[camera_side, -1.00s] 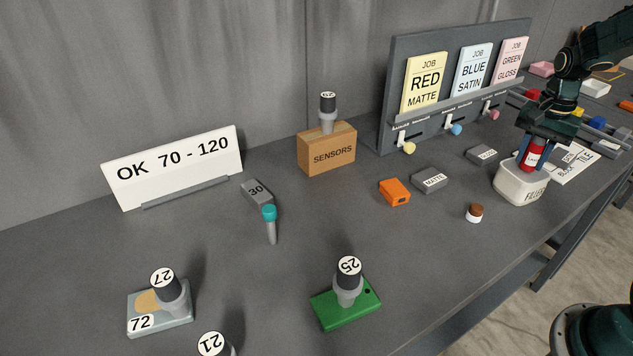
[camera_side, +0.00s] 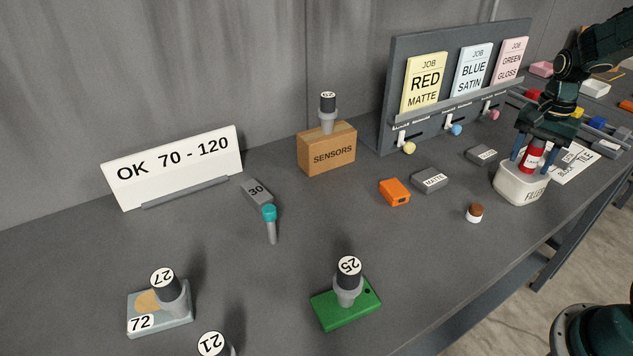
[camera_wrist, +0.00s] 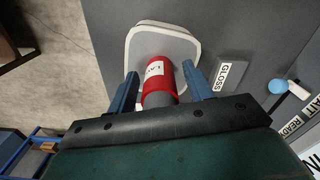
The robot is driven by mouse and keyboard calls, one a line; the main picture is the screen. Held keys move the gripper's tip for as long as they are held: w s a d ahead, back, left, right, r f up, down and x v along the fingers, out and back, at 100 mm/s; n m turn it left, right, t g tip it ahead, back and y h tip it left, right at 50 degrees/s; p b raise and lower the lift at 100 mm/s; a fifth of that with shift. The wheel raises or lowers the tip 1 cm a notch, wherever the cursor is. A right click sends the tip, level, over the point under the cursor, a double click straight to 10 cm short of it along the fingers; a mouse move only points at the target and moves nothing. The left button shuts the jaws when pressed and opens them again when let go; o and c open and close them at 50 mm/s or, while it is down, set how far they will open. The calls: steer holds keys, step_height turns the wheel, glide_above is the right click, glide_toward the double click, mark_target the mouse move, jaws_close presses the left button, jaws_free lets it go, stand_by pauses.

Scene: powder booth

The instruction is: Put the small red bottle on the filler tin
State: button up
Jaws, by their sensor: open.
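The small red bottle (camera_side: 532,156) with a white label stands on top of the white filler tin (camera_side: 520,186) at the right of the bench. In the wrist view the red bottle (camera_wrist: 158,78) shows over the pale tin top (camera_wrist: 150,36). My gripper (camera_side: 531,158) is around the bottle with its blue fingers apart, one on each side. In the wrist view gaps show between the bottle and the fingers of my gripper (camera_wrist: 159,84). The bottle's underside contact is partly hidden.
A grey GLOSS block (camera_side: 482,154), a grey MATTE block (camera_side: 430,180), an orange box (camera_side: 395,192) and a small brown-capped jar (camera_side: 475,212) lie left of the tin. A job-card board (camera_side: 455,90) stands behind. A white paper (camera_side: 575,164) lies right of the tin.

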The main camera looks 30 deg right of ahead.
step_height(320, 180, up, 12)
steer(key=shift+r, duration=0.1)
stand_by(0.5)
stand_by(0.5)
steer(key=shift+a+r, duration=0.25)
steer(key=shift+a, duration=0.25)
steer(key=s+a+n+t, duration=0.2)
steer(key=s+a+n, duration=0.5)
steer(key=a, duration=0.3)
steer(key=s+a+r+n+t, duration=0.1)
steer(key=s+a+n+t, duration=0.2)
steer(key=s+a+n, duration=0.3)
steer(key=a+n, duration=0.2)
steer(key=a, duration=0.3)
steer(key=shift+s+r+t, duration=0.25)
steer(key=shift+s+t, duration=0.05)
steer(key=shift+s, duration=0.1)
